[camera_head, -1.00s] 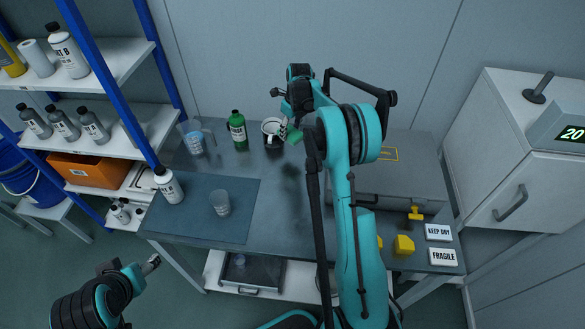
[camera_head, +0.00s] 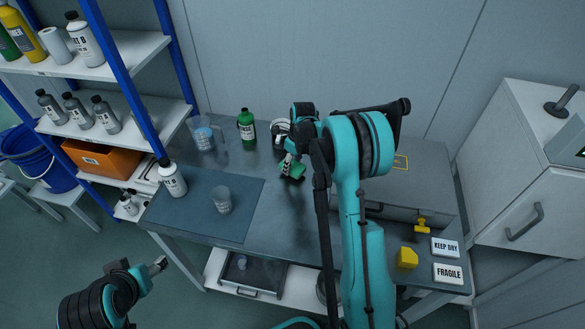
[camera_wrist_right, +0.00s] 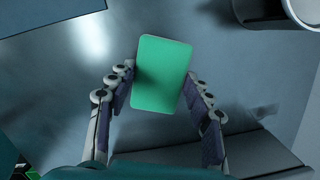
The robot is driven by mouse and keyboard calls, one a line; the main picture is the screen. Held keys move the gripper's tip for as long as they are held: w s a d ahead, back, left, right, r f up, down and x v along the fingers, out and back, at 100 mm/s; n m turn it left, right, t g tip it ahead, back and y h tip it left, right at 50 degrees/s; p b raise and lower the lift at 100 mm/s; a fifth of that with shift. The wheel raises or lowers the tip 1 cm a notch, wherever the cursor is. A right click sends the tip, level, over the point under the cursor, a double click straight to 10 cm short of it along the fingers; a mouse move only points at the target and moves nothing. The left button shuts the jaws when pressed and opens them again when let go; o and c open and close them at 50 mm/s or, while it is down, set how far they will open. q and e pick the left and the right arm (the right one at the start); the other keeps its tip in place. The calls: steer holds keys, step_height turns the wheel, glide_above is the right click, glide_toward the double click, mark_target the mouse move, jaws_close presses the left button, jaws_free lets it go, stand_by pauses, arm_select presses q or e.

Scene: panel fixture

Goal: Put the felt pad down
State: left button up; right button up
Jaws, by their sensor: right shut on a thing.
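The green felt pad (camera_head: 293,171) is a small flat rectangle over the bare bench top, just in front of the mug. My right gripper (camera_head: 288,163) is shut on it. In the right wrist view the pad (camera_wrist_right: 163,74) sits between the two fingers (camera_wrist_right: 160,92), its face toward the camera. I cannot tell whether the pad touches the bench. My left gripper (camera_head: 159,264) is in front of the bench at lower left, away from the pad; its jaw state is unclear.
The bench (camera_head: 268,205) has free room between the blue-grey mat (camera_head: 190,210) and the grey case (camera_head: 400,200). A mug (camera_head: 279,126) is partly hidden behind my right arm. A green bottle (camera_head: 247,130), a clear jug (camera_head: 205,135) and a cup (camera_head: 222,200) stand to the left.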

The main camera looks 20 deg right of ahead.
steer(key=shift+w+f, duration=0.1)
steer(key=shift+f, duration=0.85)
steer(key=shift+r, duration=0.1)
steer(key=o, duration=1)
steer(key=shift+f, duration=0.2)
steer(key=shift+r, duration=0.15)
